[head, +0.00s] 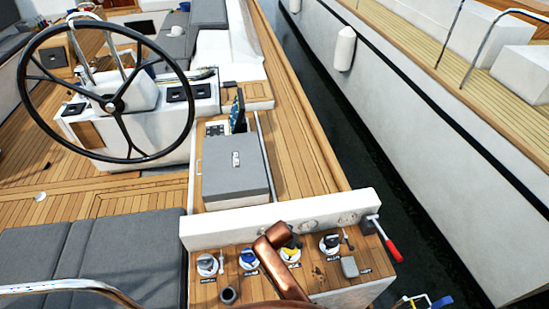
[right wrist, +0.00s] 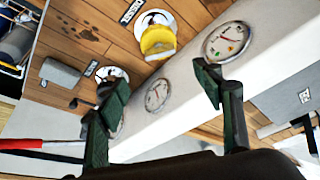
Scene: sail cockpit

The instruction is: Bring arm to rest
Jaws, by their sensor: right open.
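My right gripper (right wrist: 158,85) shows in the right wrist view, with its two dark green fingers spread apart. No object is held between them; the white panel edge and a gauge (right wrist: 157,95) show through the gap. The left finger overlaps the black-handled knob (right wrist: 110,77) in the picture; I cannot tell whether it touches. The yellow knob (right wrist: 158,40) lies beyond the fingers. I cannot make out the right gripper in the head view. My left gripper is not in view.
The control panel (head: 219,240) has several knobs and a red-handled lever (head: 388,240). A grey-topped box (head: 233,170) and a black steering wheel (head: 117,104) stand farther off. Grey cushions (head: 110,250) lie at left. Dark water (head: 345,130) separates the neighbouring boat (head: 420,130) at right.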

